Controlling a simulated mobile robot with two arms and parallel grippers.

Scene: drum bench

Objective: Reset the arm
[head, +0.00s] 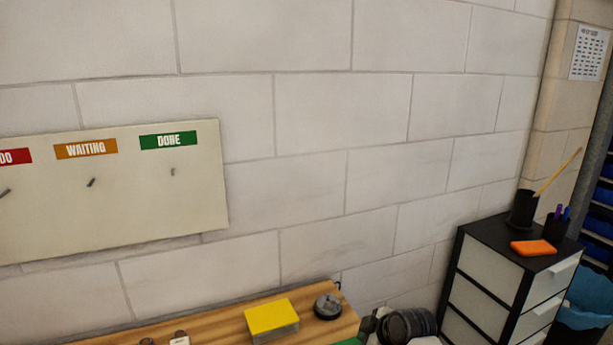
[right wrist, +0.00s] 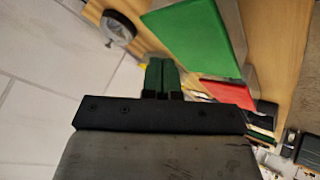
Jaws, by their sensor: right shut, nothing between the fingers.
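My right gripper shows in the right wrist view (right wrist: 162,78), its two dark green fingers together with nothing between them. It is near the edge of the wooden bench, with the pale wall and a round metal thing to the left. In the head view part of my right arm shows at the bottom, right of the bench's end; its fingers are not clear there. My left arm and gripper are not in view.
The wooden bench (head: 216,327) holds a yellow-topped block (head: 271,316) and the round metal thing (head: 327,306). A green item (right wrist: 190,38) and a red one (right wrist: 223,91) lie near my fingers. A drawer cabinet (head: 488,305) stands right. A board (head: 110,205) hangs on the wall.

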